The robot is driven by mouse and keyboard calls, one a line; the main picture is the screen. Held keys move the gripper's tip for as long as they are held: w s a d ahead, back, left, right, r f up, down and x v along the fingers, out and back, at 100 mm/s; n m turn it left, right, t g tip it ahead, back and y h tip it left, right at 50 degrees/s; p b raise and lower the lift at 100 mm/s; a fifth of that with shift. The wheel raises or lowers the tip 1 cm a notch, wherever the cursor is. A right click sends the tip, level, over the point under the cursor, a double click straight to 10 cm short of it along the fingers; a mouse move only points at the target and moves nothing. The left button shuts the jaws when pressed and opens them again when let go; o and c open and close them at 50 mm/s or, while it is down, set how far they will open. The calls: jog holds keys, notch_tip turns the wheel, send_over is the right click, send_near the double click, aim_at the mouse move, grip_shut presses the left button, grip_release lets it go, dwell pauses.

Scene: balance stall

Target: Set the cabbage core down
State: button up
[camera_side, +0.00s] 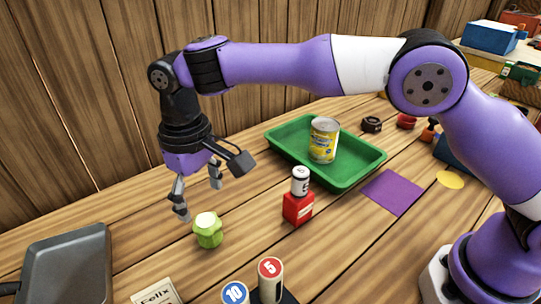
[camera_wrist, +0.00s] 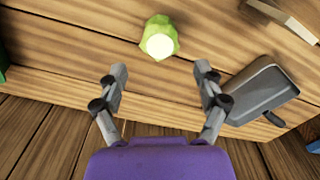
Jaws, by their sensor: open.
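The cabbage core (camera_side: 208,232) is a small light-green piece with a pale top, standing on the wooden table. It also shows in the wrist view (camera_wrist: 159,38), beyond the fingertips and roughly centred between them. My gripper (camera_side: 198,198) is open and empty, above the table and a little behind and above the core in the side view. In the wrist view my gripper (camera_wrist: 160,72) has its two fingers spread wide, with bare table between them. The fingers and the core look apart.
A grey pan (camera_side: 65,268) lies at the left. A green tray (camera_side: 345,180) holds a yellow can (camera_side: 323,140). A red block (camera_side: 298,207) with a white cylinder (camera_side: 300,180) stands right of the core.

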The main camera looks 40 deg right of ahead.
aim_at(207, 220)
jog(key=s+d+r+m+t, duration=0.2)
jog(key=s+d+r+t, duration=0.15)
jog(key=d+r, duration=1)
jog(key=s+d+f+m+t, duration=0.1)
jog(key=s+d+f, duration=0.1)
jog(key=s+d, duration=0.3)
jog(key=s+d+f+m+t, duration=0.1)
jog(key=s+d+f, duration=0.2)
jog(key=s+d, duration=0.3)
jog(key=shift+s+d+f, duration=0.25)
jog(key=shift+s, duration=0.35)
